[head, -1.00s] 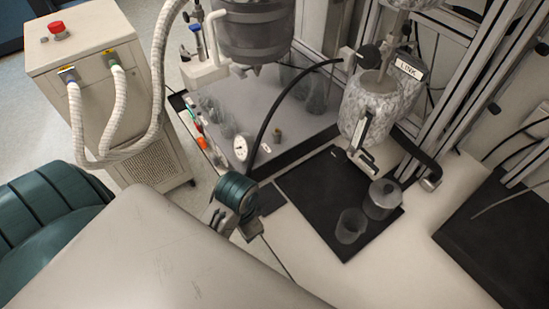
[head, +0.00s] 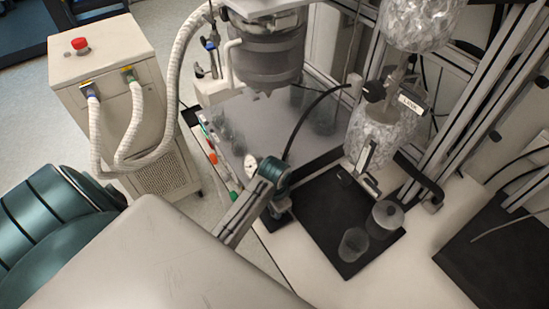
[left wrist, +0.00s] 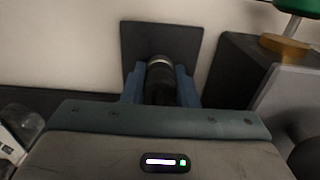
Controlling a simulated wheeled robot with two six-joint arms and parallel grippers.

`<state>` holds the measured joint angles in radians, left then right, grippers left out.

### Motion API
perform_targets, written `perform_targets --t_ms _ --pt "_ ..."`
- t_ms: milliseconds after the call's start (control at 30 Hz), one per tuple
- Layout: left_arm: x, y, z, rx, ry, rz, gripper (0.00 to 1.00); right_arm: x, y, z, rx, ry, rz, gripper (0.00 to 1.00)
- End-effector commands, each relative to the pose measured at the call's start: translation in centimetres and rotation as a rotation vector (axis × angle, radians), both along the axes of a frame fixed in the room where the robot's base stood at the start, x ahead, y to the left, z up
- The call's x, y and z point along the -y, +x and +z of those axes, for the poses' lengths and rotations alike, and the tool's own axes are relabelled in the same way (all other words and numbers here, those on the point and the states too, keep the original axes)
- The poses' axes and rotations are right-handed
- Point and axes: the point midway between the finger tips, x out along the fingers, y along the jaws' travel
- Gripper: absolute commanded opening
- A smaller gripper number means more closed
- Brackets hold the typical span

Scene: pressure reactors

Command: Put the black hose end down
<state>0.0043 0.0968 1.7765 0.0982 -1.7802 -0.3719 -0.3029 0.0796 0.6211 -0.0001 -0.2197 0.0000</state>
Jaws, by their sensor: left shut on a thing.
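The black hose (head: 309,112) arches down from the reactor fitting at the upper right to my left wrist in the head view. My left gripper (head: 283,207) is low over the white bench, left of the large black mat. In the left wrist view, the blue-grey fingers of my left gripper (left wrist: 159,88) are shut on the black hose end (left wrist: 160,77), which has a silver ring. A small dark square pad (left wrist: 184,38) lies on the bench right behind the hose end there. I cannot tell whether the hose end touches it. My right gripper is not in view.
The black mat (head: 345,262) holds a glass beaker (head: 353,245) and a lidded metal pot (head: 384,219). A pressure gauge (head: 252,164) is close to my left wrist. The front white bench (head: 320,285) is clear. A chiller (head: 105,65) with white hoses stands left.

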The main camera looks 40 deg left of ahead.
Motion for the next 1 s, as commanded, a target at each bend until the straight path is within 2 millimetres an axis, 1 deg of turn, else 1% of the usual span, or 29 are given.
perform_targets --t_ms 67,233,267,300,367,600,700,767,867,1000 --pt "0.0 -0.1 -0.3 -0.001 -0.001 0.000 0.00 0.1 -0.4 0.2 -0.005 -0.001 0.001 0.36" --pt "0.0 -0.1 -0.5 0.000 -0.001 -0.001 0.00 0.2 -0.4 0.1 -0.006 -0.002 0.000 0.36" --pt "0.0 -0.1 -0.5 -0.001 -0.001 -0.001 0.30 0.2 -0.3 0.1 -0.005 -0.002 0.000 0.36" --pt "0.0 -0.1 -0.5 -0.001 -0.001 -0.001 0.38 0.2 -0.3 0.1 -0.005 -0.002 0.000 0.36" --pt "0.0 -0.1 -0.5 -0.001 -0.001 -0.001 0.48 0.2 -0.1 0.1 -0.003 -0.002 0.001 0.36" --pt "0.0 -0.1 -0.4 0.000 -0.001 -0.001 0.48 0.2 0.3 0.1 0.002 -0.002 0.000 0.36" --pt "0.0 0.0 -0.1 0.003 -0.001 -0.001 0.48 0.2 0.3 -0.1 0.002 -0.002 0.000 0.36" --pt "0.0 0.1 0.5 0.004 -0.001 -0.001 0.48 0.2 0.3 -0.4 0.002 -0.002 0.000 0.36" --pt "0.0 0.1 2.0 0.005 0.000 -0.001 0.48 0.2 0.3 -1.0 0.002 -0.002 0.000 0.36" --pt "0.0 0.1 4.5 0.006 0.000 -0.002 0.48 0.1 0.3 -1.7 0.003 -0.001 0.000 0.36"
